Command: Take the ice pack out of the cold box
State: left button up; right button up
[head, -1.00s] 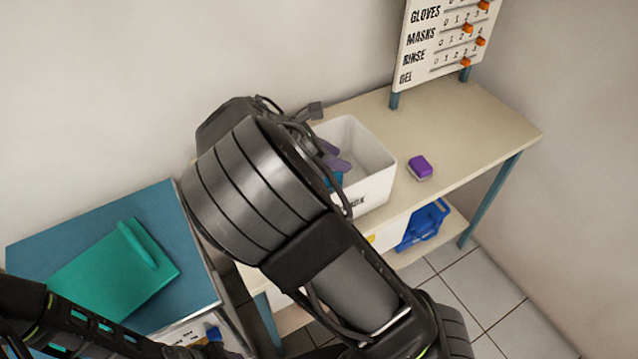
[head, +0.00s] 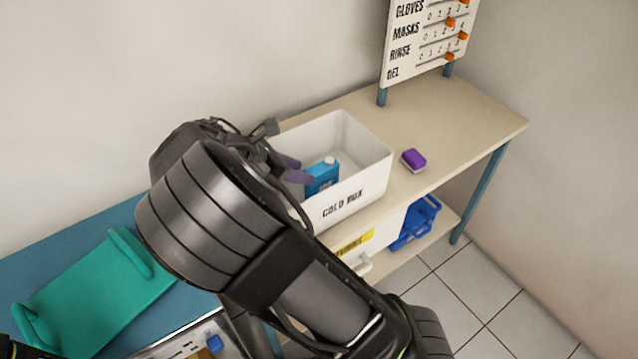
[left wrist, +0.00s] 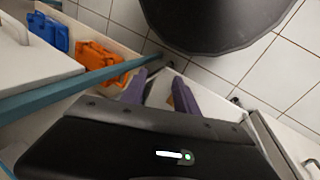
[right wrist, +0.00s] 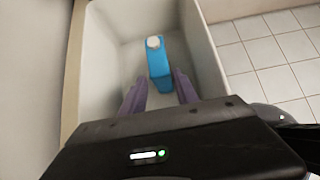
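The cold box (head: 365,185) is a white open-topped bin standing on the beige table. The ice pack (head: 322,174) is a blue block with a white cap, and it stands inside the box. In the right wrist view the ice pack (right wrist: 159,66) sits ahead of my right gripper (right wrist: 160,88), near one wall. My right gripper (head: 295,170) is open, with purple fingers apart, reaching over the box's left side; nothing is between the fingers. My left gripper (left wrist: 158,90) is open and empty, low near the floor and furniture; it is not clear in the head view.
A purple block (head: 413,160) lies on the beige table (head: 460,115) right of the box. A sign with orange sliders (head: 428,35) stands behind. A teal tray (head: 95,295) is on the blue cabinet at left. A blue container (head: 415,222) is on the lower shelf.

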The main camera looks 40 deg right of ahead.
aim_at(318, 177)
jog(key=shift+o, duration=2.3)
jog(key=shift+d+f, duration=0.2)
jog(key=shift+x, duration=1)
jog(key=shift+p+x, duration=0.45)
jog(key=shift+x, duration=2.2)
grip_shut()
